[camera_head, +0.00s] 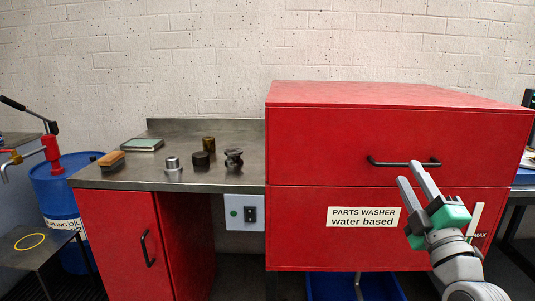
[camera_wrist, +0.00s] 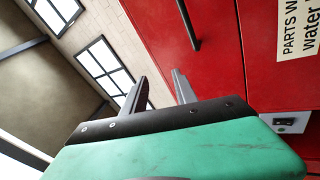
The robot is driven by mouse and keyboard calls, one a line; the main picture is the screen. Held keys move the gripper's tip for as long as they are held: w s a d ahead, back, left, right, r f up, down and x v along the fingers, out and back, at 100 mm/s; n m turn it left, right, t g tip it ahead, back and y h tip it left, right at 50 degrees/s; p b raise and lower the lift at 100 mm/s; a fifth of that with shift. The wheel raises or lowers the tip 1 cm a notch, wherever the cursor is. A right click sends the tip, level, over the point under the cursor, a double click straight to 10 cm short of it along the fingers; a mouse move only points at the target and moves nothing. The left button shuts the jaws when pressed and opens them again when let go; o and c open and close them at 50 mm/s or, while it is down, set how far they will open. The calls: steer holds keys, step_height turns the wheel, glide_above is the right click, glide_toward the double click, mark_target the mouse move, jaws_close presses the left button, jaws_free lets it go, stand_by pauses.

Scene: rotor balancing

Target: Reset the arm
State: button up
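My gripper (camera_head: 408,172) is raised in front of the red parts washer (camera_head: 300,220) at the right of the head view. Its two fingers point up and are apart with nothing between them. In the wrist view the gripper (camera_wrist: 160,78) also shows two separate fingers, with the washer's red front behind and to the right. The fingertips appear close to the washer's dark bar handle (camera_head: 404,163) in the head view; I cannot tell the distance, and no grip on it shows.
A steel bench (camera_head: 120,178) on the left holds a brush (camera_head: 110,159), a green-topped flat box (camera_head: 144,144) and several small metal parts. A blue drum (camera_head: 60,190) stands at far left. A blue bin (camera_head: 325,288) sits below the washer.

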steer(key=w+a+f+m+g+y+p, duration=0.25)
steer(key=a+m+g+p, duration=0.25)
steer(key=a+g+p, duration=0.6)
steer(key=s+a+f+m+g+h+p, duration=0.1)
steer(key=s+m+g+p, duration=0.3)
steer(key=s+p, duration=0.4)
steer(key=s+a+f+m+g+h+p, duration=0.1)
steer(key=s+a+m+g+h+p, duration=0.1)
steer(key=s+m+g+p, duration=0.2)
steer(key=s+m+p, duration=0.3)
steer(key=s+p, duration=0.1)
steer(key=s, duration=0.1)
steer(key=shift+s+f+g+h, duration=0.2)
steer(key=shift+s+g+h, duration=0.1)
steer(key=shift+s+h, duration=0.05)
steer(key=shift+a, duration=0.1)
